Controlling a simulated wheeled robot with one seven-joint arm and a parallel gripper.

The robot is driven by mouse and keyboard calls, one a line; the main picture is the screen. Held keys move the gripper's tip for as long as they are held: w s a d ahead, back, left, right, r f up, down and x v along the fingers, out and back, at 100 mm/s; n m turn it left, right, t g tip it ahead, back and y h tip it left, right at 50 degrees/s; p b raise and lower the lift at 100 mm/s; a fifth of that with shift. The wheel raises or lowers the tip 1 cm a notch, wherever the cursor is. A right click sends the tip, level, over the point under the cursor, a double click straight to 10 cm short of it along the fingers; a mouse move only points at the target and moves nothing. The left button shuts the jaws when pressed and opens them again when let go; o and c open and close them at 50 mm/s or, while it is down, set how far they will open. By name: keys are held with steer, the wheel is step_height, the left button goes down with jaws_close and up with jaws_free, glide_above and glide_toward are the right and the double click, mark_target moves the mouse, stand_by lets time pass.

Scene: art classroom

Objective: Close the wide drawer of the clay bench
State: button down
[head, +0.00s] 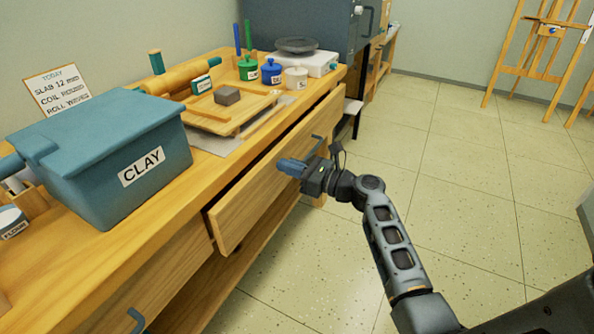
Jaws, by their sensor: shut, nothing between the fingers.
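The wide drawer (255,205) of the wooden clay bench (190,205) stands partly pulled out, with a dark gap between its front and the bench edge. Its wooden front faces right, and a dark bar handle (317,146) shows near its far end. My gripper (284,166) is shut and empty, its blue fingers in front of the drawer front, a little nearer than the handle. I cannot tell whether the fingertips touch the wood. The inside of the drawer is mostly hidden.
A blue CLAY bin (95,160) stands on the near bench top. A wooden board (238,108) with a grey block, small lidded pots (271,71) and a white scale (310,62) stand farther back. Another handle (136,320) shows at lower left. The tiled floor at right is clear up to the easels (540,45).

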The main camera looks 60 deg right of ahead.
mark_target(273, 161)
steer(key=shift+w, duration=0.15)
steer(key=w, duration=0.4)
steer(key=shift+w+a, duration=0.1)
steer(key=shift+a, duration=0.1)
steer(key=shift+w+r, duration=0.1)
steer(key=shift+a, duration=0.1)
